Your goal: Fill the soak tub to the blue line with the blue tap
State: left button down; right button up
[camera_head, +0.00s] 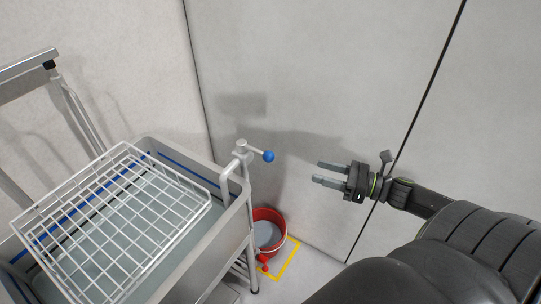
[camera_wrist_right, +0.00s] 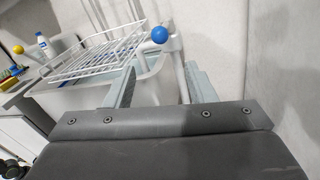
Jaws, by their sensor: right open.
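The grey soak tub (camera_head: 236,212) stands at the left in the head view, with pale water (camera_head: 150,198) inside. A blue line (camera_head: 185,168) runs along its inner wall, and the water surface appears below it. The blue tap's lever ends in a blue ball (camera_head: 268,156) on a pipe at the tub's back right corner; the ball also shows in the right wrist view (camera_wrist_right: 160,35). I cannot see a stream from the spout. My right gripper (camera_head: 317,172) is open and empty, to the right of the blue ball and apart from it. My left gripper is not in view.
A white wire rack (camera_head: 68,209) lies tilted across the tub. A red bucket (camera_head: 283,227) stands on the floor in a yellow marking (camera_head: 288,262). Walls close in behind. The right wrist view shows a yellow ball (camera_wrist_right: 18,49) and a white bottle (camera_wrist_right: 42,41) beyond the tub.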

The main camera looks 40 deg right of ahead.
aim_at(269, 155)
jog(key=p+x, duration=0.4)
jog(key=x, duration=1.1)
jog(key=shift+r, duration=0.15)
jog(key=shift+w+a, duration=0.2)
jog(key=shift+w, duration=0.05)
grip_shut()
